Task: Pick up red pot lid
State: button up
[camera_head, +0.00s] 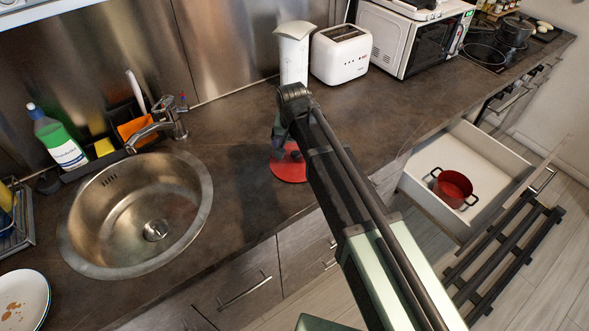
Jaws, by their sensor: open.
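The red pot lid (287,171) lies flat on the dark countertop, right of the sink. A dark knob shows near its middle, and my arm hides its right part. My gripper (279,146) is open at the end of the arm, low over the lid's back left part. The arm hides much of the gripper, and I cannot tell whether the fingers touch the lid.
A round sink (135,215) with a tap lies to the left. A white appliance (294,55), toaster (341,54) and microwave (404,40) stand behind. An open drawer (470,150) at right holds a red pot (453,187). Counter (235,150) between sink and lid is clear.

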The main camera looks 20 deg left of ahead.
aim_at(296, 153)
jog(key=shift+f, duration=0.1)
jog(key=f+b, duration=0.5)
jog(key=shift+w+f, duration=0.15)
jog(key=shift+w, duration=0.2)
jog(key=shift+d+r, duration=0.1)
jog(key=shift+r, duration=0.1)
jog(key=shift+s, duration=0.1)
jog(key=c, duration=1.8)
jog(key=shift+r, duration=0.15)
